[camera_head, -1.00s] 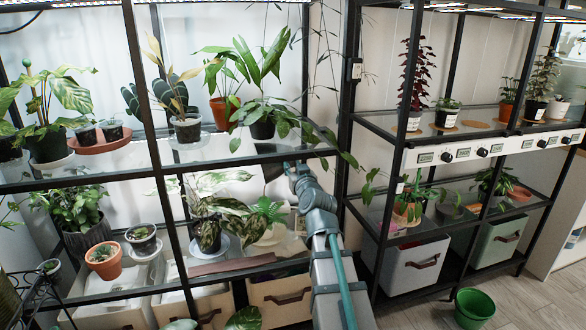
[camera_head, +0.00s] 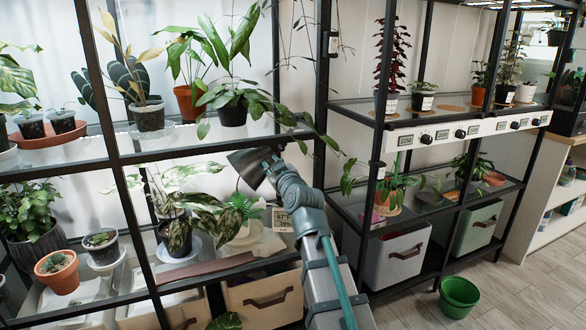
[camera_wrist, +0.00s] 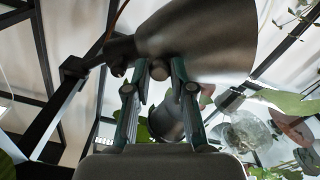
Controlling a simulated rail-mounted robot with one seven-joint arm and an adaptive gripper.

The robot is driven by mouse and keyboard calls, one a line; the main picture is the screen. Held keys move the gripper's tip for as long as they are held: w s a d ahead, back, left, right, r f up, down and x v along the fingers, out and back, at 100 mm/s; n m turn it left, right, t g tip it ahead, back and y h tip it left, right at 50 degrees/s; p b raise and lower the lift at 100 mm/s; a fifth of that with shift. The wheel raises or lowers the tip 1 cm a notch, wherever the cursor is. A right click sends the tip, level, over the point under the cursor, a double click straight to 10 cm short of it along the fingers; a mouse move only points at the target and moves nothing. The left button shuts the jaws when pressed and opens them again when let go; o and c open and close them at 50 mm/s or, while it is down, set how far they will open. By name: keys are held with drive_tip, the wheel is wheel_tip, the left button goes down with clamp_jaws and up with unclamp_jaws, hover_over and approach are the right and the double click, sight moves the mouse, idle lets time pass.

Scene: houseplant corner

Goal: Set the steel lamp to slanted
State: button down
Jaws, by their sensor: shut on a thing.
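The steel lamp shows as a grey, tapered metal shade (camera_head: 250,168) at the front of the left rack, just below its middle shelf. Its wide end points left and it sits tilted. In the wrist view the lamp (camera_wrist: 205,38) is large and close, with a dark knob-like part at its narrow left end. My gripper (camera_head: 277,163) is at the lamp's right end. In the wrist view its two green-sided fingers (camera_wrist: 158,72) are shut on a small part at the lamp's underside. The exact grip and the lamp's mount are partly hidden.
Potted plants stand on the glass shelf (camera_head: 185,137) above and the shelf below. A variegated plant (camera_head: 180,225) is close to the lamp's lower left. A black rack post (camera_head: 321,100) rises right of my gripper. A green pot (camera_head: 459,297) stands on the floor at right.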

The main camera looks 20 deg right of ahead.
drive_tip(key=c, duration=1)
unclamp_jaws()
drive_tip(key=shift+s, duration=0.1)
drive_tip(key=s, duration=0.7)
drive_tip(key=shift+s+d, duration=0.15)
drive_tip(key=shift+d, duration=0.15)
